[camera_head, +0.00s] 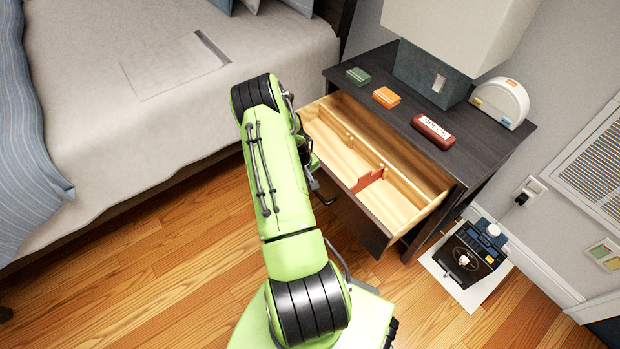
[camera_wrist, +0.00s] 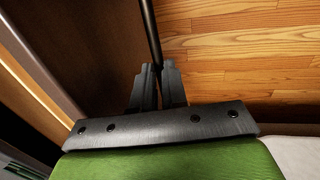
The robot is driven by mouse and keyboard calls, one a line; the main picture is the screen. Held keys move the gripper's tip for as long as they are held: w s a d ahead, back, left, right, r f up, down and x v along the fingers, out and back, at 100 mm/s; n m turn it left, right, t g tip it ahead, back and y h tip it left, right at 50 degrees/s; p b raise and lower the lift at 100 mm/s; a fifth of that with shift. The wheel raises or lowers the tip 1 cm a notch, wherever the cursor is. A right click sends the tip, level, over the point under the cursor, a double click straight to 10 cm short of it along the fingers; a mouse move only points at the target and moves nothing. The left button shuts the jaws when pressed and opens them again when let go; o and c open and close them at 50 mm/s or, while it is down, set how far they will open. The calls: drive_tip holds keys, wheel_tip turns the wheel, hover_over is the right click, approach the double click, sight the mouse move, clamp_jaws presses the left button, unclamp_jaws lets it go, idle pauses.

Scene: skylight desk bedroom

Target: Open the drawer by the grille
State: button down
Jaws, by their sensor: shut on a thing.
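The drawer (camera_head: 390,213) of the dark nightstand stands open, pulled well out toward my arm. Its pale wooden inside has dividers and a reddish piece (camera_head: 367,180) near the front. The grille (camera_head: 598,160) is on the wall to the right of the nightstand. In the wrist view my gripper (camera_wrist: 158,72) is shut on a dark, thin bar, the drawer handle (camera_wrist: 150,25). The drawer front (camera_wrist: 85,50) fills the left of that view. In the head view my arm hides most of the gripper, and part of the handle (camera_head: 322,190) shows beside it.
On the nightstand top (camera_head: 465,160) are a lamp (camera_head: 440,55), a green block (camera_head: 358,76), an orange block (camera_head: 386,97), a red case (camera_head: 432,131) and a white rounded object (camera_head: 500,101). A bed (camera_head: 150,80) stands left. A dark device (camera_head: 468,257) lies on the floor at right.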

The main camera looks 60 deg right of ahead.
drive_tip(key=c, duration=1.2)
unclamp_jaws()
drive_tip(key=shift+o, duration=0.2)
wheel_tip(320, 180, up, 16)
drive_tip(key=w+a+p, duration=0.1)
drive_tip(key=a+p, duration=0.1)
drive_tip(key=p, duration=0.2)
drive_tip(key=shift+w+a+f, duration=0.2)
drive_tip(key=shift+a+f, duration=0.05)
drive_tip(key=shift+a, duration=0.1)
drive_tip(key=w+a+r+n+t+p, duration=0.15)
drive_tip(key=w+a+r, duration=0.25)
drive_tip(key=a+r, duration=0.7)
drive_tip(key=w+a+r+n+t+p, duration=0.1)
drive_tip(key=w+a+r+t+p, duration=0.2)
drive_tip(key=a+r, duration=0.9)
drive_tip(key=s+a+r+n+t+y+p, duration=0.2)
drive_tip(key=s+a+r+n+p, duration=0.1)
drive_tip(key=s+a+r, duration=0.8)
drive_tip(key=shift+s+a+r, duration=0.4)
drive_tip(key=shift+s+a, duration=0.2)
drive_tip(key=shift+a, duration=0.35)
